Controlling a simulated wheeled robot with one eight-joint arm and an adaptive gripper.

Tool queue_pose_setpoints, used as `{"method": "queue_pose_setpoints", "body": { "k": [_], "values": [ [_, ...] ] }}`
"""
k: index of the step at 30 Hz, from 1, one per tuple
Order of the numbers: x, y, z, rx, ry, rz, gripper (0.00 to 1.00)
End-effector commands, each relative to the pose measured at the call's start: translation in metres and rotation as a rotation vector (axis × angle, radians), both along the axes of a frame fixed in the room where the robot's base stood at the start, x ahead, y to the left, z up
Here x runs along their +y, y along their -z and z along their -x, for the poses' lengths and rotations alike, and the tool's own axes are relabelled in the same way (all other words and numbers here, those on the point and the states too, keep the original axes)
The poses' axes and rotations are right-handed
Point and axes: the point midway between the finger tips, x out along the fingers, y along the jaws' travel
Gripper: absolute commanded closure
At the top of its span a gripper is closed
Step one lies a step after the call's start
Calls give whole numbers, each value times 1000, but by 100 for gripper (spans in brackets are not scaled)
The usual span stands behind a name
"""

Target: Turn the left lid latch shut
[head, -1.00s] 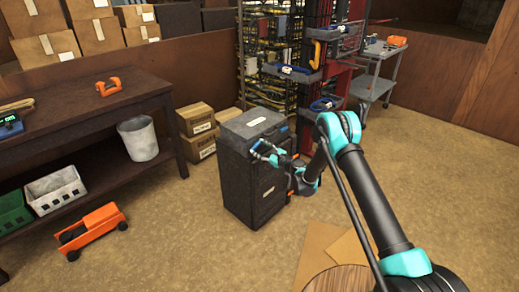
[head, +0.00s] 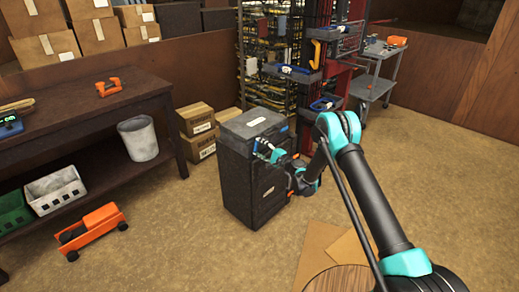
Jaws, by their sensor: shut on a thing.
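A dark grey box (head: 240,181) stands upright on the floor with its lid (head: 252,122) down and a white label on top. My gripper (head: 260,145) is at the upper front of the box, just under the lid edge. It is shut on the left lid latch, which is small and mostly hidden by the fingers, so its exact angle cannot be told. A blue part (head: 283,129) shows at the lid's right front edge.
Cardboard boxes (head: 197,125) stand behind the box on the left. A wire rack and red frame (head: 337,80) stand behind.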

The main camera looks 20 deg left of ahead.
Motion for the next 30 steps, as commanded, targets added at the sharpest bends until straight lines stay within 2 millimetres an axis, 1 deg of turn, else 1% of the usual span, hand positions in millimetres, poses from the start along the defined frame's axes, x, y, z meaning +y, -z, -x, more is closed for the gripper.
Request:
{"method": "queue_pose_setpoints", "body": {
  "k": [6,12,20,30],
  "values": [
    [-1,1,1,-136,-1,57,71],
    [-1,1,1,-216,-2,90,71],
    [-1,1,1,-260,-2,109,71],
    [-1,1,2,-264,-2,111,71]
  ]
}}
